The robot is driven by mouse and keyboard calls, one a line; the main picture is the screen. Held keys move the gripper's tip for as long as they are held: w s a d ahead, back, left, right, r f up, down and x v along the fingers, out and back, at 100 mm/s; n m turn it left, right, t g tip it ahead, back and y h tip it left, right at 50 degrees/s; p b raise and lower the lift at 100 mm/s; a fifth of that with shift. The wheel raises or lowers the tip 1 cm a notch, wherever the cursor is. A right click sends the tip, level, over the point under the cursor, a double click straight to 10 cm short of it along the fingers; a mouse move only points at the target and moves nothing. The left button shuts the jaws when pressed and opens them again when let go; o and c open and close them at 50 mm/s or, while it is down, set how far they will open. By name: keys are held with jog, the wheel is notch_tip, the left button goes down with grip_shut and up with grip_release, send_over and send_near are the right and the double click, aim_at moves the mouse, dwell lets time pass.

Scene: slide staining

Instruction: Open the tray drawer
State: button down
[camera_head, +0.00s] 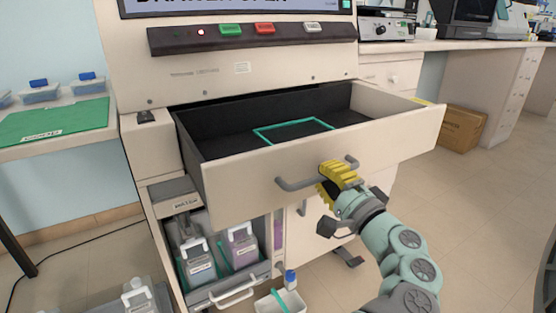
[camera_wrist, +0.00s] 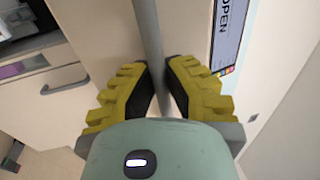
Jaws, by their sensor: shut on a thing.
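The tray drawer (camera_head: 290,178) of the beige machine stands pulled out, with its dark inside showing. A green rectangular outline (camera_head: 293,129) lies on the drawer floor, with no tray in it. A grey bar handle (camera_head: 290,184) runs across the drawer front. My gripper (camera_head: 337,179) with yellow ridged fingers is shut on the right part of this handle. In the wrist view the handle bar (camera_wrist: 150,40) passes between the two fingers of my gripper (camera_wrist: 163,85). The screen above is cut off, but its lettering seems to read "DRAWER OPEN".
A lower bay with labelled bottles (camera_head: 240,245) sits under the drawer. A white bin (camera_head: 281,303) stands on the floor in front. A green mat (camera_head: 55,121) lies on the left table. A cardboard box (camera_head: 461,132) stands at right; the floor there is clear.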

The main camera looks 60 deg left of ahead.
jog(key=shift+d, duration=0.45)
jog(key=shift+a, duration=0.1)
jog(key=c, duration=1)
grip_release()
jog(key=w+v, duration=0.1)
jog(key=v, duration=1.1)
jog(key=shift+s, duration=0.45)
